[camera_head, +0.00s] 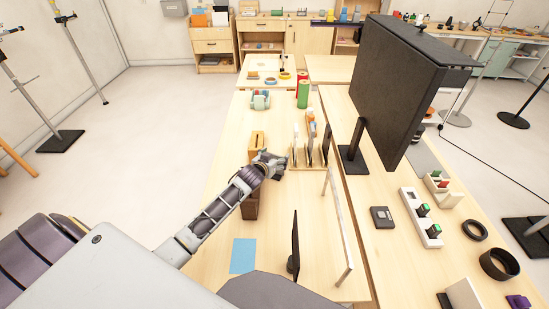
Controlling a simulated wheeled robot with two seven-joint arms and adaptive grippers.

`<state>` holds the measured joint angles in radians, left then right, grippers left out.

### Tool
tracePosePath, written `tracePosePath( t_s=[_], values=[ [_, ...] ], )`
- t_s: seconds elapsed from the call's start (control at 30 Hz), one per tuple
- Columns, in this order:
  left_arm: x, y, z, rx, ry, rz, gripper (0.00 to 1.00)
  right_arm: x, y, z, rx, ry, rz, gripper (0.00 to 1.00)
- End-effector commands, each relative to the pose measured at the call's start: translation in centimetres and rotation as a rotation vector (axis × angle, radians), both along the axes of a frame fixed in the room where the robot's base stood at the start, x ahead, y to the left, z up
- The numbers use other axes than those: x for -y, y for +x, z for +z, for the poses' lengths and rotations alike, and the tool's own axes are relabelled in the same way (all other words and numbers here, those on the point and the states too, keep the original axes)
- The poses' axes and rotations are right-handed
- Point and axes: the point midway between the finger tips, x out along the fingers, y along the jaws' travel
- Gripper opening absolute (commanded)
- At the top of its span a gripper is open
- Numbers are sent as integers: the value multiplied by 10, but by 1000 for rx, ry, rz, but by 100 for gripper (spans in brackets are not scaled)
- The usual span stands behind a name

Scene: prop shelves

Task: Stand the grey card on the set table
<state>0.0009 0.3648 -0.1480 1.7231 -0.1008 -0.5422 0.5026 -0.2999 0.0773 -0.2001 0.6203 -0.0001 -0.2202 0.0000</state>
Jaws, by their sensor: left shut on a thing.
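My left gripper (278,165) reaches in from the left over the wooden table (215,215). It is shut at the left end of a small wooden rack (308,166). A thin pale grey card (295,146) stands upright at its fingertips, at the left edge of the rack; the fingers hide its lower part, and I cannot tell whether it still touches the rack. More thin cards (326,145) stand upright in the rack to the right. My right gripper is not in view.
A large black screen (405,85) stands on the right table. A brown block (257,140) and green and red cylinders (303,92) stand behind the gripper. A thin dark upright panel (295,245), a pale frame (340,225) and a blue sheet (243,256) are nearer.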

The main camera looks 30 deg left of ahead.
Motion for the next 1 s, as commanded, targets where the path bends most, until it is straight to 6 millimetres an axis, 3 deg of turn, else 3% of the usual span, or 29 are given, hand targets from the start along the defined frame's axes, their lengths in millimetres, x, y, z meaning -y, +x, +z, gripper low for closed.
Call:
tracePosePath(
  t_s=[0.17,0.2,0.37,1.0],
  values=[
    [0,0,-2,0,0,0,42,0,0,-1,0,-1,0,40],
    [0,0,-3,0,0,0,81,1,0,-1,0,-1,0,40],
    [0,0,-2,0,0,0,100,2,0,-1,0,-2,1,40],
    [0,-6,2,0,0,0,100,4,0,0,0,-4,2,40]
  ],
)
